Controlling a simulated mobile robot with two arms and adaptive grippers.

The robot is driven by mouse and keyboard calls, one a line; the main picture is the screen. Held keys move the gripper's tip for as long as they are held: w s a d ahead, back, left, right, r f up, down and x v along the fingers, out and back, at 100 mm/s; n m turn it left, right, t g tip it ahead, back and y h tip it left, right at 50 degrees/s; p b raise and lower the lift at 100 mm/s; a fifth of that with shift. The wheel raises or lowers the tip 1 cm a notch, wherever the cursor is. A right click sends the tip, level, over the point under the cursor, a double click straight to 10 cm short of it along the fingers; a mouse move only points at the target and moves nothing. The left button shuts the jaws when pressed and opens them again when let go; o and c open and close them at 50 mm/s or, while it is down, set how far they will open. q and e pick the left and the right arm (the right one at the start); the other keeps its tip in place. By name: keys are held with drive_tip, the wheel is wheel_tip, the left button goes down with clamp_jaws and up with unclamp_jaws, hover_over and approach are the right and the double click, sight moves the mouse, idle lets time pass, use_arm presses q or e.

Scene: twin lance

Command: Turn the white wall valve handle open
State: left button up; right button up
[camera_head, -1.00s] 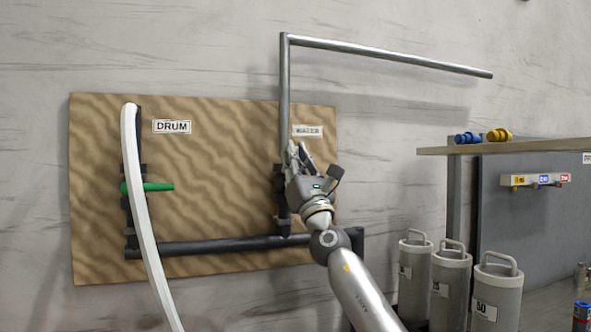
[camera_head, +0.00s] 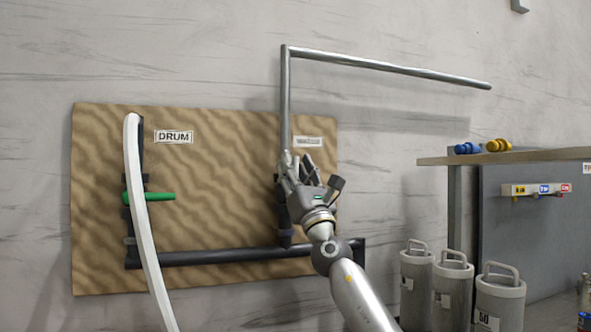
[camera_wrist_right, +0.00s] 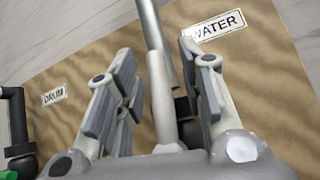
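In the right wrist view, a pale white bar (camera_wrist_right: 162,100), which looks like the white valve handle, stands nearly upright in front of the grey pipe under the WATER label (camera_wrist_right: 217,25). My right gripper (camera_wrist_right: 158,85) is open, with its fingers on either side of this bar and gaps visible on both sides. In the head view, my right gripper (camera_head: 300,165) is at the WATER pipe and covers most of the valve there. My left gripper is not in view.
A green handle (camera_head: 160,197) sits on the DRUM pipe at left, behind a white hose (camera_head: 148,235). A dark horizontal pipe (camera_head: 215,256) runs low across the tan board (camera_head: 220,180). Grey canisters (camera_head: 453,285) and a shelf (camera_head: 540,156) stand at right.

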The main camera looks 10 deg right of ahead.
drive_tip(key=shift+y, duration=0.3)
drive_tip(key=v, duration=1.2)
drive_tip(key=shift+s, duration=0.1)
